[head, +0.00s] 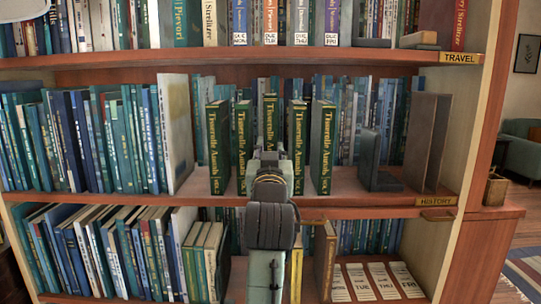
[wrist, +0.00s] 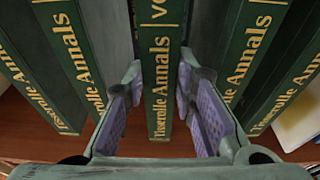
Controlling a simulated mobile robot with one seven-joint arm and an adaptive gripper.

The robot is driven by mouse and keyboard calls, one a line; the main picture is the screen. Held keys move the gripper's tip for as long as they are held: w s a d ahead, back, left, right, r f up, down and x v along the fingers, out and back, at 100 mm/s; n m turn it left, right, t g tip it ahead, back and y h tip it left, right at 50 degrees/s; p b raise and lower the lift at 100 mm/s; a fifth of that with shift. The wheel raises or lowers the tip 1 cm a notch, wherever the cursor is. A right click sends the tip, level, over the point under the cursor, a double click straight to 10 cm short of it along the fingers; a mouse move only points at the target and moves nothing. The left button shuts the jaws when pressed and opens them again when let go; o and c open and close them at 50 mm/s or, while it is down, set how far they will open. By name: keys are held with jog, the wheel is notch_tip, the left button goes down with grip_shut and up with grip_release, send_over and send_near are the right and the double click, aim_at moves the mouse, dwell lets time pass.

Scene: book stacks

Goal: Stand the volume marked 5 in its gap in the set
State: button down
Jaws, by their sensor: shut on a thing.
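Tall dark green volumes lettered "Tisserolle Annals" in gold stand on the middle shelf. My gripper (wrist: 160,76) is shut on the middle one, the held volume (wrist: 161,100), with a fingertip on each side of its spine. In the head view my gripper (head: 270,156) hides the lower spine of the held volume (head: 270,118), so its number does not show. It is upright between two green volumes on its left (head: 218,145) and two on its right (head: 322,145), with narrow spaces beside it. I cannot tell whether its foot touches the shelf.
The shelf board (head: 345,192) is bare in front of the set. A large pale book (head: 177,135) stands at the left. A grey bookend (head: 372,165) and a brown upright holder (head: 427,142) stand at the right. Shelves above and below hold many books.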

jog(key=shift+s+f, duration=0.1)
jog(key=shift+f, duration=0.5)
jog(key=shift+f, duration=0.15)
jog(key=c, duration=1.3)
grip_release()
jog(key=shift+f, duration=0.1)
